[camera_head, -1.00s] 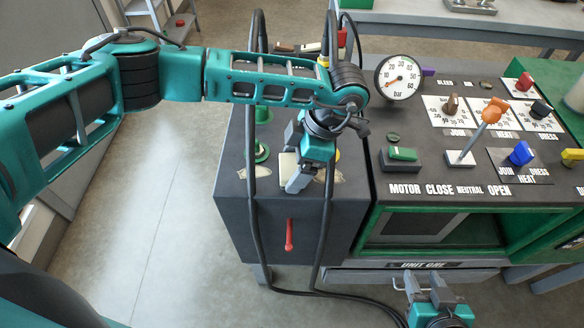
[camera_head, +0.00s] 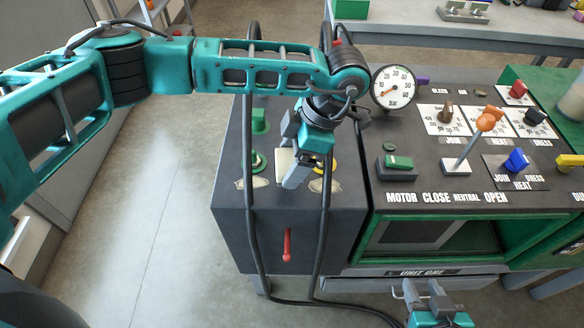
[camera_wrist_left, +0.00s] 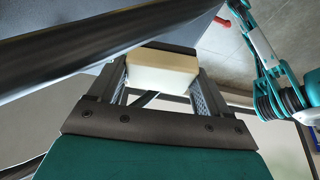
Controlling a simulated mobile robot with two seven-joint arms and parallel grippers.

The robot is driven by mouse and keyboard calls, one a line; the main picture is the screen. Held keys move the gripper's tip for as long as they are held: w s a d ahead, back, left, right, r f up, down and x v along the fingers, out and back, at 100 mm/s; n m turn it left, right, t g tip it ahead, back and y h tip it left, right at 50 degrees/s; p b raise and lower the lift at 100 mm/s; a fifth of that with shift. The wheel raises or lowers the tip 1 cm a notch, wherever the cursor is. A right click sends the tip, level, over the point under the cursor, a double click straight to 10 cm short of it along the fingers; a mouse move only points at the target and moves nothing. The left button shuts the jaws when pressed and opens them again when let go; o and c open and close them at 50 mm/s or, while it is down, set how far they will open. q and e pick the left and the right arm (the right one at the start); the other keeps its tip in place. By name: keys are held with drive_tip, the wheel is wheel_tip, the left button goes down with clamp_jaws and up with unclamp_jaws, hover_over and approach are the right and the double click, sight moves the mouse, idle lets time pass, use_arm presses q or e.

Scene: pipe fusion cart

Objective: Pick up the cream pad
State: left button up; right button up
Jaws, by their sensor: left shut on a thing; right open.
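The cream pad (camera_head: 284,165) is a small pale block, partly covered by my left gripper in the head view. My left gripper (camera_head: 291,154) has its fingers on either side of the pad and is shut on it. The left wrist view shows the pad (camera_wrist_left: 162,72) between the two fingers of the left gripper (camera_wrist_left: 160,85). The pad appears to be held above the dark cabinet top. My right gripper (camera_head: 424,293) is open and empty at the bottom, in front of the cart.
Two black hoses (camera_head: 250,200) run up past the left gripper. A green knob (camera_head: 256,162) and a red handle (camera_head: 287,245) are on the dark cabinet (camera_head: 230,225). A pressure gauge (camera_head: 393,87) and the control panel with an orange-topped lever (camera_head: 487,122) stand right.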

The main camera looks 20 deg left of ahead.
sight(292, 161)
use_arm(q)
wheel_tip(292, 161, up, 16)
drive_tip(key=shift+f+p, duration=0.25)
drive_tip(key=shift+p, duration=0.15)
